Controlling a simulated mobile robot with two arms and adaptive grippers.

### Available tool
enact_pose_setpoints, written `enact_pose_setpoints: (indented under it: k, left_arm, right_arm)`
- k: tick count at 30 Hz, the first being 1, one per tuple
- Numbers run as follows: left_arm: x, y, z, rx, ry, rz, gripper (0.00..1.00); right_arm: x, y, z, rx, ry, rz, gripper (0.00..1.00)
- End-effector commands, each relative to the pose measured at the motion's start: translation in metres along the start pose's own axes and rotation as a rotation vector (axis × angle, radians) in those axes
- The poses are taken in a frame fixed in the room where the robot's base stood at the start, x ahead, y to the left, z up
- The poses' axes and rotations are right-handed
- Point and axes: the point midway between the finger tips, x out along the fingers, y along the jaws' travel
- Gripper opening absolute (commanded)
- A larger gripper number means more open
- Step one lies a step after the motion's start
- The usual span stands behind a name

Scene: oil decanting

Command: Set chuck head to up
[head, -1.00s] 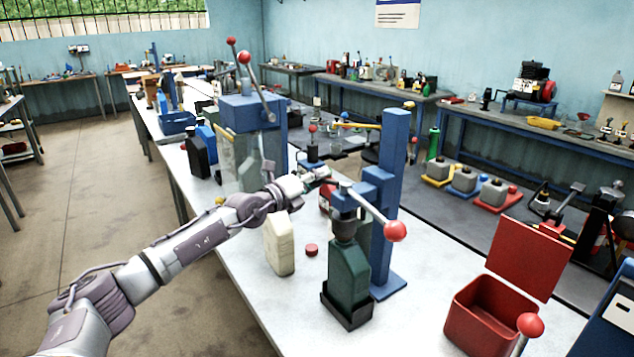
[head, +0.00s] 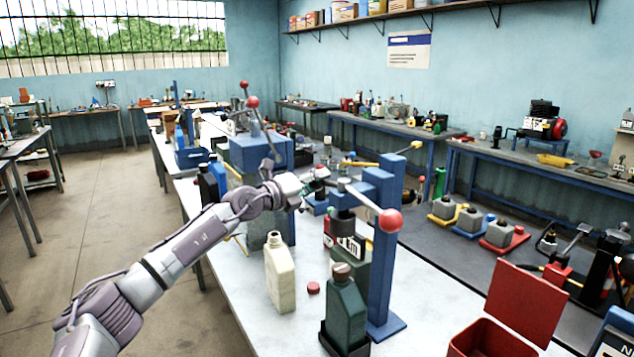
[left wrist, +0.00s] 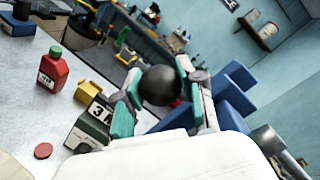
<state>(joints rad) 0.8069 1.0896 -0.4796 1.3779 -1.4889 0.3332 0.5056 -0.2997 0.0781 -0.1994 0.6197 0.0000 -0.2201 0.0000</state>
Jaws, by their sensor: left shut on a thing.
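The chuck head (head: 343,202) is the grey-green part on the arm of a blue column (head: 384,255). It stands above a dark green bottle (head: 345,312) with a brownish cap, with a visible gap between them. A lever with a red ball (head: 390,221) extends from the head toward the right front. My left gripper (head: 322,181) is beside the head, at its far left. In the left wrist view its teal-padded fingers are shut around a black ball knob (left wrist: 160,86). The knob's stem is hidden. My right gripper is out of view.
A cream bottle (head: 280,275) and a red cap (head: 313,287) stand left of the green bottle. An open red box (head: 490,340) is at the right front. A larger blue press (head: 262,155) stands behind my left forearm. A red bottle (left wrist: 54,73) stands on the bench.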

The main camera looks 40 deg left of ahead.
Motion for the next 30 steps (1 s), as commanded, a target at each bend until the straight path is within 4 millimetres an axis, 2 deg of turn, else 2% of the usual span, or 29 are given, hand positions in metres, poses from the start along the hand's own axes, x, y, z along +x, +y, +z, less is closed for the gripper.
enact_pose_setpoints:
  k: [1,11,12,16,17,26,30]
  left_arm:
    - [-0.001,-0.01,0.009,0.002,-0.013,-0.01,0.0]
    - [-0.001,-0.01,0.009,0.003,-0.015,-0.012,0.0]
    - [-0.001,-0.01,0.009,0.003,-0.015,-0.012,0.41]
    - [-0.001,-0.009,0.009,0.003,-0.013,-0.01,0.63]
    - [-0.001,-0.009,0.008,0.003,-0.012,-0.009,0.66]
    - [-0.001,-0.005,0.004,0.003,-0.005,-0.003,0.66]
    - [-0.014,-0.003,0.005,0.006,-0.006,0.0,0.66]
  right_arm:
    - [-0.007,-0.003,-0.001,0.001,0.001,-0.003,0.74]
    - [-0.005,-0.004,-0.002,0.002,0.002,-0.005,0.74]
    - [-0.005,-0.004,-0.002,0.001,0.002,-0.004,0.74]
    - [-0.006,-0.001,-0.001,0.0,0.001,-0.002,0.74]
    - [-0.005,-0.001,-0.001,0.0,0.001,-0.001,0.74]
    - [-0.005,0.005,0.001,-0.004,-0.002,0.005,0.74]
    - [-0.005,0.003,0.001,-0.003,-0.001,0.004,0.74]
